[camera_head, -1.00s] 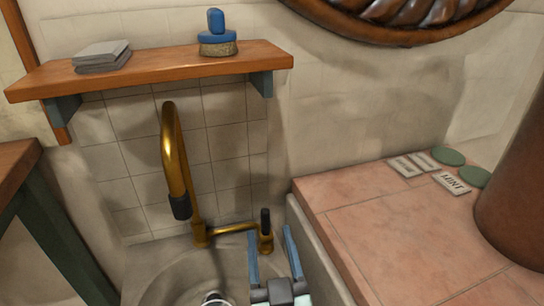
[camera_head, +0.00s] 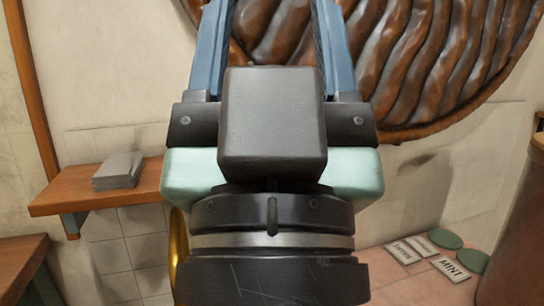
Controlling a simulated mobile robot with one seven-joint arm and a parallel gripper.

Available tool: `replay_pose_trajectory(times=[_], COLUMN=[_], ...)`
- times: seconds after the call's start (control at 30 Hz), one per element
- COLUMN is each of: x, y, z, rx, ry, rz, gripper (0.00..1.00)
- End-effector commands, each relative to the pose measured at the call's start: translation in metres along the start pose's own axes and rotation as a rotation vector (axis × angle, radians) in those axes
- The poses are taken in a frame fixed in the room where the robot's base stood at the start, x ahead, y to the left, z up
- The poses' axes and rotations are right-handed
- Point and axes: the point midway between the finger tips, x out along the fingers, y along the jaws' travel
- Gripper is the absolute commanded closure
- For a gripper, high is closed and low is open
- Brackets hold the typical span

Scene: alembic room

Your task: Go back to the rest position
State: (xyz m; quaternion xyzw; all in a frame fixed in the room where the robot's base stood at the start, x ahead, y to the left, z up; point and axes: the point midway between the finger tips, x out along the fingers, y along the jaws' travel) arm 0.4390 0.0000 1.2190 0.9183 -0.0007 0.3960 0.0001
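My gripper (camera_head: 275,12) is raised close in front of the camera and fills the middle of the view. Its two blue fingers point up and stand well apart, with their tips cut off by the top edge. No object shows between the parts of the fingers in view. My gripper and wrist hide the sink and most of the tap; only a sliver of the golden tap (camera_head: 179,245) shows at their left.
A wooden shelf (camera_head: 75,196) with grey stacked cloths or tiles (camera_head: 118,170) is at the left. A large brown ribbed relief (camera_head: 430,60) is on the wall behind. Green discs (camera_head: 445,238) and small labels (camera_head: 453,269) lie on the tiled counter (camera_head: 400,290) at the lower right, beside a brown vessel (camera_head: 515,240).

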Motion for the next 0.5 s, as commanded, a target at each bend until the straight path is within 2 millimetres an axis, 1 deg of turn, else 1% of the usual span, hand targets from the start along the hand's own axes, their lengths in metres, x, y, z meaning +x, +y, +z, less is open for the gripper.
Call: replay_pose_trajectory(times=[0.03, 0.5], x=[0.023, 0.129], y=[0.0, -0.001], z=[-0.021, -0.121], rx=[0.0, 0.0], ry=[0.0, -0.002], rz=[0.0, -0.002], gripper=[0.39, 0.39])
